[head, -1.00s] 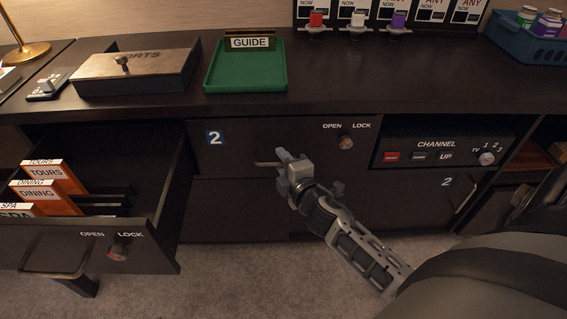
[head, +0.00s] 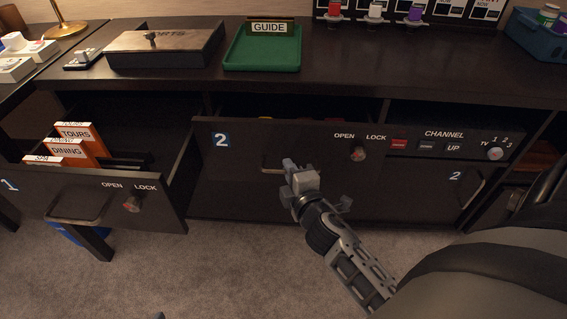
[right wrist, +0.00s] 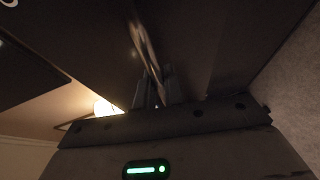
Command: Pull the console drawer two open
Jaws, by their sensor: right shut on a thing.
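Drawer two (head: 230,175) is a dark front with a blue "2" label, and in the head view it stands partly open, with a dark gap and bits of red and yellow contents behind its top edge. Its bar handle (head: 272,170) is partly hidden by my right gripper (head: 290,168), which is shut on it. The wrist view shows the right gripper's fingers (right wrist: 155,88) closed around the handle, dim and dark. The drawer's OPEN/LOCK knob (head: 359,154) sits at its upper right. My left gripper is not in view.
Drawer one (head: 90,200) stands open at the left, with orange TOURS, DINING and SPA folders (head: 75,145). The console top (head: 340,70) holds a green GUIDE tray (head: 262,55) and a lidded box (head: 165,47). A CHANNEL panel (head: 445,144) is at right. Carpet in front is free.

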